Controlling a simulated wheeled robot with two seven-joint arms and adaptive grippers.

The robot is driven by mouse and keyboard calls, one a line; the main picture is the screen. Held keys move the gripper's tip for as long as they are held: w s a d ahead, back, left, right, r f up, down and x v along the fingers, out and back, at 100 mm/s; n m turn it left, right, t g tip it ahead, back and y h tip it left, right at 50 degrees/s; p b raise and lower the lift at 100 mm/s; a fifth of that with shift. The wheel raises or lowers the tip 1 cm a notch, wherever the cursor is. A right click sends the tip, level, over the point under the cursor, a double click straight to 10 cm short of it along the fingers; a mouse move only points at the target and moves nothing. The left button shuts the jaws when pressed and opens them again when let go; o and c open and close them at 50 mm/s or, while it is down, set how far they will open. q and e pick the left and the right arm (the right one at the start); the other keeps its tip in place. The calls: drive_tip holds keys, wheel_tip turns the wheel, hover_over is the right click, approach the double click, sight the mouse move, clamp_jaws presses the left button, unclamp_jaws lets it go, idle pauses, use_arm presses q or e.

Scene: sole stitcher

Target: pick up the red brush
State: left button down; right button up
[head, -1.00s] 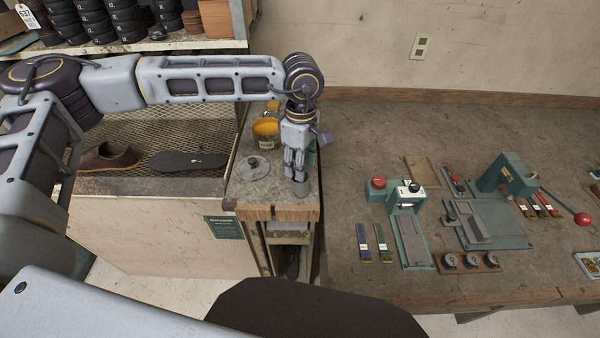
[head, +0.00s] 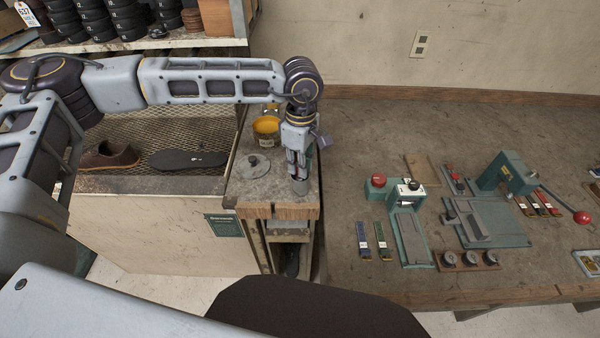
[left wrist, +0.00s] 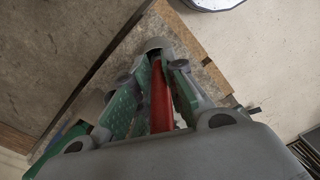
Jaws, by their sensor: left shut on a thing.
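The red brush (left wrist: 158,100) shows in the left wrist view as a red handle lying between the fingers. My left gripper (left wrist: 155,85) is shut on it, one green-padded finger on each side. In the head view my left gripper (head: 297,167) points down over the small side bench, and its fingers hide the brush. A grey cylindrical cup (head: 300,187) stands just below the fingertips. A round grey edge also shows at the brush's far end in the left wrist view; whether the brush is inside the cup I cannot tell. My right gripper is out of view.
The side bench top (head: 285,200) also holds an open pot of yellow stuff (head: 266,126) and a round grey lid (head: 253,164). A mesh tray with a brown shoe (head: 110,156) and a black sole (head: 188,160) is left. Green machines (head: 487,222) stand on the right workbench.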

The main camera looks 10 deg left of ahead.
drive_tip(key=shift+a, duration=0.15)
use_arm(q)
drive_tip(key=shift+r, duration=0.55)
wheel_tip(320, 180, up, 8)
drive_tip(key=shift+f+b, duration=0.15)
drive_tip(key=shift+b, duration=0.55)
drive_tip(key=shift+r, duration=0.65)
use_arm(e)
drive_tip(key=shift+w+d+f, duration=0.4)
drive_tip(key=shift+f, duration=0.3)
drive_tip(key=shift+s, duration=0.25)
